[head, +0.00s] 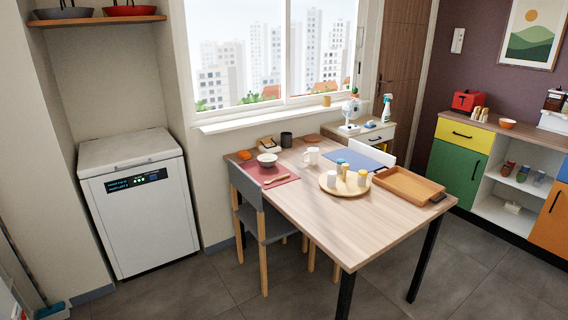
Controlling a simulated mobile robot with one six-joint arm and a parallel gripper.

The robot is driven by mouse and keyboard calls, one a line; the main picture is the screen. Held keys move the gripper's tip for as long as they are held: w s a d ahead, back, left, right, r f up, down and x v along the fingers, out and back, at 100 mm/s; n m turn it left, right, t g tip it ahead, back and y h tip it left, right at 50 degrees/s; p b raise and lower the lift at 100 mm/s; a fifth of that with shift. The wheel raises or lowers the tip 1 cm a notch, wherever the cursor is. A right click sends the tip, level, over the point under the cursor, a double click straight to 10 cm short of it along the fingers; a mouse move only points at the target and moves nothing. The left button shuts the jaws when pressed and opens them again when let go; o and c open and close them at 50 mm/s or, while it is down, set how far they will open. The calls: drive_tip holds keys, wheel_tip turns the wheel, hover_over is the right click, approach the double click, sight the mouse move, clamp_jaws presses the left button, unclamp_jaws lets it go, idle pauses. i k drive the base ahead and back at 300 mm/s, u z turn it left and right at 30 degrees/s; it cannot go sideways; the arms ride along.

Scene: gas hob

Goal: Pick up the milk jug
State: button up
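A small white vessel (311,156) stands upright on the wooden table (340,235), towards its far side near the window. It looks like the milk jug, but it is too small to tell for certain whether it is a jug or a mug. It stands behind a round wooden tray (329,187) and apart from it. My gripper is not in view.
The round tray holds several small jars. Around it are a red placemat (284,178) with a bowl (267,160), a dark cup (286,140), a blue mat (352,160) and a rectangular tray (408,187). A grey chair (250,205) stands at the table's left side. The table's front is clear.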

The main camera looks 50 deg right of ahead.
sight(312, 153)
drive_tip(key=u, duration=0.15)
drive_tip(key=i, duration=2.3)
drive_tip(key=z, duration=0.7)
drive_tip(key=i, duration=0.55)
drive_tip(key=z, duration=0.9)
drive_tip(key=i, duration=0.65)
drive_tip(key=z, duration=0.3)
